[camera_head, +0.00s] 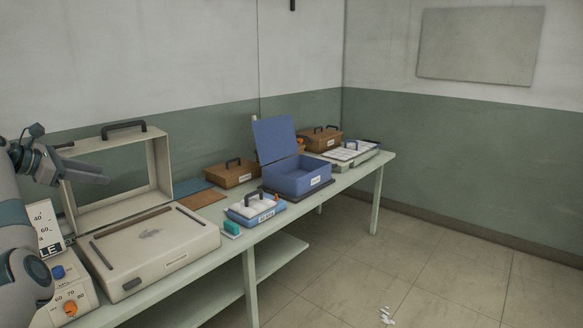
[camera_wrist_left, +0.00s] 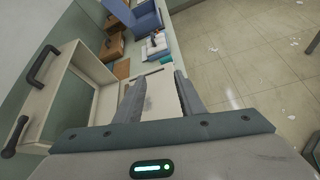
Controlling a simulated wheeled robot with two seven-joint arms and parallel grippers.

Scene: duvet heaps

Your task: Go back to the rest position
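My left gripper (camera_head: 98,174) is raised at the left of the head view, in front of the open lid of a beige case (camera_head: 205,232). In the left wrist view my left gripper (camera_wrist_left: 156,84) shows two fingers standing apart with nothing between them. The case's upright frame-like lid (camera_wrist_left: 55,85) is left of the fingers there. The case's base lies below and beyond the gripper. My right gripper is in neither view.
A long pale green table (camera_head: 385,164) runs along the wall. It bears a blue open box (camera_head: 298,180), brown cases (camera_head: 232,174), a blue tray (camera_head: 262,214) and a dial panel (camera_head: 50,236). The floor (camera_head: 440,260) at right is mostly clear, with small white scraps (camera_head: 386,316).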

